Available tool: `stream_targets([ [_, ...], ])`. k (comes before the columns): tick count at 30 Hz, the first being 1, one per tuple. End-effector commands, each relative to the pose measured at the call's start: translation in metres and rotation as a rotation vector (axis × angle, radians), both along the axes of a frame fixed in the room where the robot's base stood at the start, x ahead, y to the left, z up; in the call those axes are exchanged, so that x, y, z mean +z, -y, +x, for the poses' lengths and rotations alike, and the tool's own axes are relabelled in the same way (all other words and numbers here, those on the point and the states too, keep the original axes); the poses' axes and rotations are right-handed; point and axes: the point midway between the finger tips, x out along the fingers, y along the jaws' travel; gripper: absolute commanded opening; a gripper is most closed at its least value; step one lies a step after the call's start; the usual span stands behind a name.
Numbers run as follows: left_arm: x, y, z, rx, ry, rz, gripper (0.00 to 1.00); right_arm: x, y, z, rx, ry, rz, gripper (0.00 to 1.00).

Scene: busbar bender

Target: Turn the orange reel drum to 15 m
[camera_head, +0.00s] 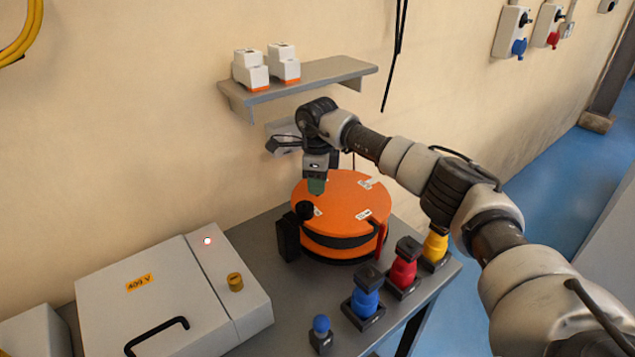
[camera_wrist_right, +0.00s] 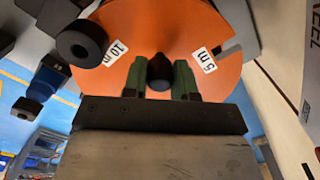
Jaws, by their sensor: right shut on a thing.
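The orange reel drum (camera_head: 345,208) lies flat on the grey bench, with white labels on its top. In the right wrist view the drum (camera_wrist_right: 160,25) shows a "5 m" label (camera_wrist_right: 204,60) right of the gripper and a label ending in "m" (camera_wrist_right: 116,52) on the left, its number unclear. My right gripper (camera_head: 316,188) points down over the drum's top. Its green fingers (camera_wrist_right: 160,78) are shut on a black knob (camera_wrist_right: 160,68). A black post (camera_head: 288,237) with a round black head (camera_head: 305,210) stands at the drum's left edge. My left gripper is not in view.
A grey 400 V box (camera_head: 150,285) stands left of the drum. Blue (camera_head: 366,297), red (camera_head: 403,270) and yellow (camera_head: 435,245) connectors stand along the bench's right edge. A wall shelf (camera_head: 310,80) with white-orange devices is above.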

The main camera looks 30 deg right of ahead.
Motion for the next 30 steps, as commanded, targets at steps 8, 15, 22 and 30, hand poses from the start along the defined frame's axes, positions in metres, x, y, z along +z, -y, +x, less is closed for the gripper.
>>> stream_targets([
  [8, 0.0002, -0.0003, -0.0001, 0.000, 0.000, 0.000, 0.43, 0.0029, 0.0014, 0.0015, -0.011, 0.006, 0.000, 0.00],
  [15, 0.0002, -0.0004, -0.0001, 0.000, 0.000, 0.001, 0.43, 0.0024, 0.0013, 0.0013, -0.010, 0.006, 0.000, 0.47],
  [22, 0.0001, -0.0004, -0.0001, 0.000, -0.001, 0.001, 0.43, 0.0012, 0.0008, 0.0007, -0.008, 0.003, 0.000, 0.53],
  [30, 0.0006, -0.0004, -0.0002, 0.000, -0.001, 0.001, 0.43, 0.0007, -0.0029, -0.0047, 0.098, 0.002, 0.000, 0.53],
])
